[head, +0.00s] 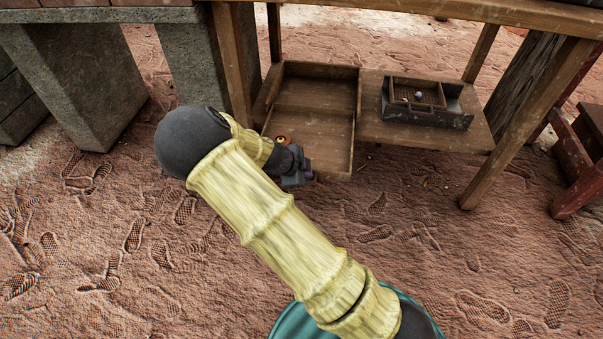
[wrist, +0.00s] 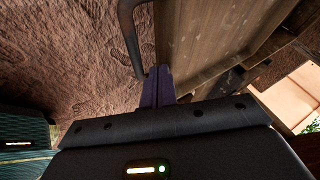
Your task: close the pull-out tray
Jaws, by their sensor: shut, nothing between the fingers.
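The pull-out tray (head: 318,121) is an open, shallow wooden drawer under the table, slid well out toward me past the shelf edge. No contents show in its visible part; my arm hides its near left corner. My gripper (head: 300,179) is shut and empty, low at the tray's near end. In the wrist view the purple closed fingers (wrist: 158,88) are beside the tray's wooden front board (wrist: 200,40), close to the lower end of a dark curved handle (wrist: 130,42). I cannot tell whether the fingers touch the board.
A dark box (head: 425,112) with a small wooden tray inside stands on the shelf (head: 375,118) right of the tray. Table legs (head: 525,125) stand at both sides. Stone blocks (head: 82,85) are at left, a red wooden piece (head: 577,180) at right. The near ground is clear.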

